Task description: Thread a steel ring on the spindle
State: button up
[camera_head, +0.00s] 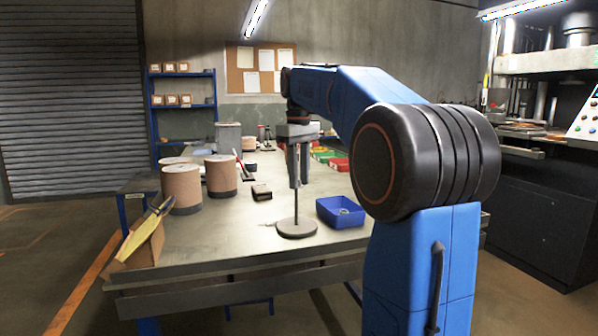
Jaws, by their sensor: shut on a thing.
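The spindle (296,205) is a thin upright rod on a round dark base (297,231), standing near the front middle of the table. My gripper (299,184) points straight down at the spindle's upper part, its fingers overlapping the rod in this view. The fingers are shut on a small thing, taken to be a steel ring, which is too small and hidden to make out. I cannot tell whether it is around the rod or beside it. A blue bin (328,216) stands right of the base, with a small metallic ring (344,211) showing inside.
The table (215,245) has bare room in front and left of the spindle. A small dark block (261,192) lies behind left. Large brown drums (182,187) stand at the left, beside a cardboard box (143,245). Green and red bins (338,164) stand at the back.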

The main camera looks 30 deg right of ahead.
send_over(299, 226)
jog(key=shift+w+f, duration=0.15)
jog(key=shift+f, duration=4.4)
jog(key=o, duration=1.1)
jog(key=shift+c, duration=0.2)
jog(key=shift+r, duration=0.1)
notch_tip(299, 226, up, 17)
jog(key=shift+r, duration=0.15)
